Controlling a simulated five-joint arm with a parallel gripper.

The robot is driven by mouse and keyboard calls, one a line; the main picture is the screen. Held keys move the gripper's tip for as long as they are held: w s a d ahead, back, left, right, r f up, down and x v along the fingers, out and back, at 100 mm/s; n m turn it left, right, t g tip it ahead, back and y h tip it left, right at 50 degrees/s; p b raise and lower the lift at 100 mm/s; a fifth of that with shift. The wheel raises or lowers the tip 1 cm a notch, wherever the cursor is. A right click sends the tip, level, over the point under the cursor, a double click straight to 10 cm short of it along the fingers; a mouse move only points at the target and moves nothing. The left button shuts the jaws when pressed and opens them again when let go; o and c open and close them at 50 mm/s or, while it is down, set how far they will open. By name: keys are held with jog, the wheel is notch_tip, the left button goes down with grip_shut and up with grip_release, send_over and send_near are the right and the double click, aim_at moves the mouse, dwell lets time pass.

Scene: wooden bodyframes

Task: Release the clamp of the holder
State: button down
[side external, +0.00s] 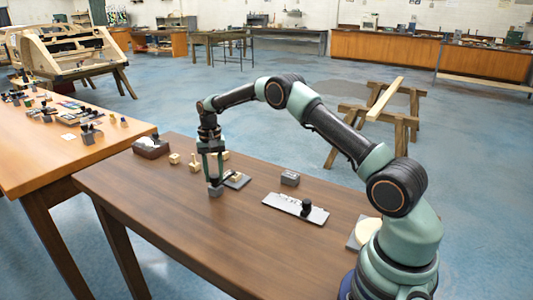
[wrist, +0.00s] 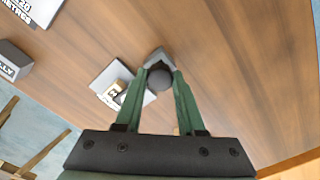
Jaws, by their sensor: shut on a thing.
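The holder's grey plate (side external: 244,183) lies on the brown table, with a small wooden block (side external: 236,177) on it. In the wrist view the plate (wrist: 104,74) also shows, with the block (wrist: 114,89) bearing a dark mark. A dark round clamp knob (wrist: 159,77) stands at the plate's right edge, by a grey block (side external: 215,192). My gripper (side external: 214,178) points down over this grey block. In the wrist view the green fingers of my gripper (wrist: 162,78) are shut on the dark knob, one on each side. Whether the clamp presses on the wooden block cannot be told.
The table's front left is clear.

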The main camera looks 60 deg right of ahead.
jog(key=shift+n, duration=0.3)
jog(key=n, duration=0.3)
jog(key=shift+n, duration=0.3)
jog(key=n, duration=1.3)
jog(key=shift+r+n, duration=0.1)
jog(key=shift+n, duration=0.2)
dwell(0.3)
jog(key=c, duration=0.5)
grip_release()
